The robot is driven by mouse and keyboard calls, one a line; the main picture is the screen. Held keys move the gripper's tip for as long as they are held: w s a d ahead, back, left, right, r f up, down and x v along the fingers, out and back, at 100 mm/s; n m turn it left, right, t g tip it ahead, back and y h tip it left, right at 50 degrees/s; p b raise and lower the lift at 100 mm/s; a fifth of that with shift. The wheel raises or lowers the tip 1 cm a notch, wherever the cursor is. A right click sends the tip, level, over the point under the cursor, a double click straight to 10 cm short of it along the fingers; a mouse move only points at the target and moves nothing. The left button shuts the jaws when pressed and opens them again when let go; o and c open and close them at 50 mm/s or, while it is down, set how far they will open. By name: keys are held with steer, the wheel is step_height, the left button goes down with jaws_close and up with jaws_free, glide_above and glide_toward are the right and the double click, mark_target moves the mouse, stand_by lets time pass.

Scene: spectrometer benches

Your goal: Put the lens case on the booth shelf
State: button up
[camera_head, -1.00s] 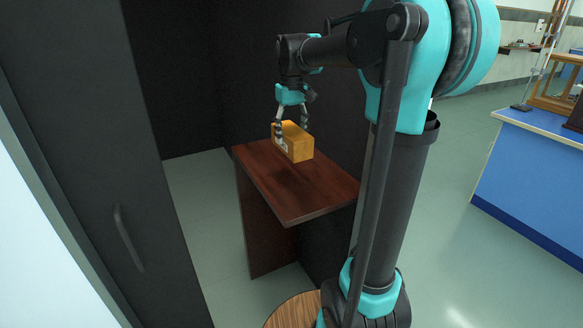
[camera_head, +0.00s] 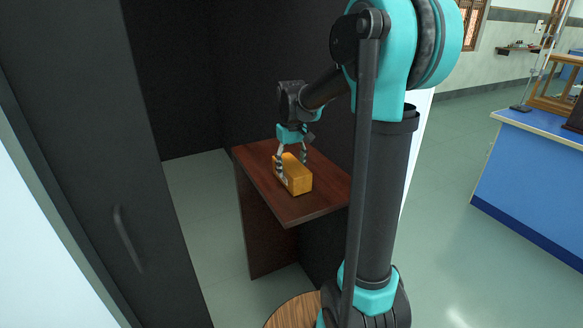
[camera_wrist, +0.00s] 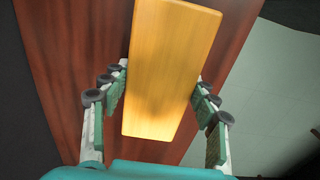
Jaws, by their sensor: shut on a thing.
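The lens case is a yellow-orange box (camera_head: 294,176) at the booth shelf, a dark red-brown board (camera_head: 305,209) inside the dark booth. My gripper (camera_head: 291,167) is shut on the box from above, with a finger on each side. In the wrist view the box (camera_wrist: 170,65) lies between the two fingers (camera_wrist: 161,110), over the wooden shelf (camera_wrist: 75,60). The box is at or just above the shelf surface; I cannot tell whether its underside touches. The fingers hide part of its sides.
A dark door with a handle (camera_head: 127,238) stands at the left. A round wooden stool top (camera_head: 293,311) is below the shelf. A blue bench (camera_head: 530,185) stands at the right. The shelf's front part is bare.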

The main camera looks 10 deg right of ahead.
mark_target(292, 164)
steer(key=shift+f, duration=0.1)
steer(key=o, duration=1.4)
step_height(292, 164, up, 12)
steer(key=shift+r, duration=0.1)
